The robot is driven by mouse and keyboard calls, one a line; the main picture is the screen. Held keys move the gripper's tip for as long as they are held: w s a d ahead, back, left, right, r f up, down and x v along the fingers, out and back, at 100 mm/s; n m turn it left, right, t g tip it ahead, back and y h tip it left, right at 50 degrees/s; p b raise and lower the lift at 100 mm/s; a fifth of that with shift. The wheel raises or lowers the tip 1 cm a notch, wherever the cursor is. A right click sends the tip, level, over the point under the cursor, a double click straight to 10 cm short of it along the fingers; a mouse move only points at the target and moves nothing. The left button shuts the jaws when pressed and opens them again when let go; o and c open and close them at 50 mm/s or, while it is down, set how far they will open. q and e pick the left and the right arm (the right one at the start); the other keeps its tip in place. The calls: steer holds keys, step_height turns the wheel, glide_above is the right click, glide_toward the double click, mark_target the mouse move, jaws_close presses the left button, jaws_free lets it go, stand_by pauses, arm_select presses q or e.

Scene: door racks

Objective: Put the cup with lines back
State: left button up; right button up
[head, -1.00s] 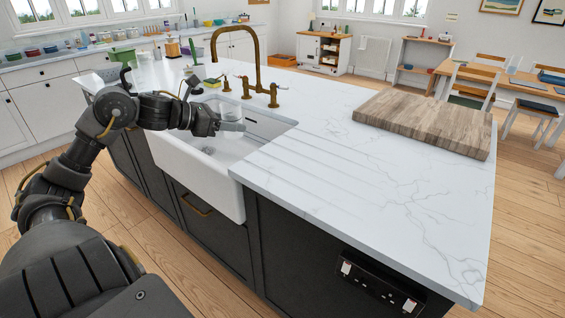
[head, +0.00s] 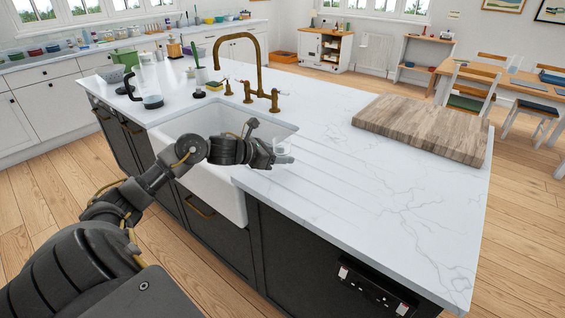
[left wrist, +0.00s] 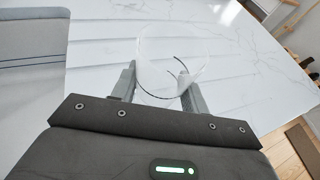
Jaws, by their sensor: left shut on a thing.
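A clear cup (left wrist: 172,45) with thin dark curved lines is between the fingers of my left gripper (left wrist: 157,80) in the left wrist view. In the head view my left gripper (head: 274,157) is shut on the cup (head: 284,148) at the right edge of the sink, over the grooved drainer part of the white counter (head: 340,195). I cannot tell whether the cup touches the counter. The gripper partly hides the cup in the head view. My right gripper is not in view.
The white sink (head: 222,208) lies under my left arm, with a brass tap (head: 259,75) behind it. A wooden board (head: 423,127) lies on the counter at the right. The counter front right is clear.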

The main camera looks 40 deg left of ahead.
arm_select(q)
steer(key=f+p, duration=0.1)
steer(key=f, duration=0.2)
steer(key=shift+w+d+p, duration=0.15)
steer(key=shift+w+p, duration=0.15)
steer(key=shift+p, duration=0.05)
steer(key=shift+f, duration=0.3)
steer(key=shift+s, duration=0.1)
steer(key=shift+f, duration=0.2)
steer(key=o, duration=1.2)
steer(key=shift+c, duration=0.2)
steer(key=shift+r, duration=0.1)
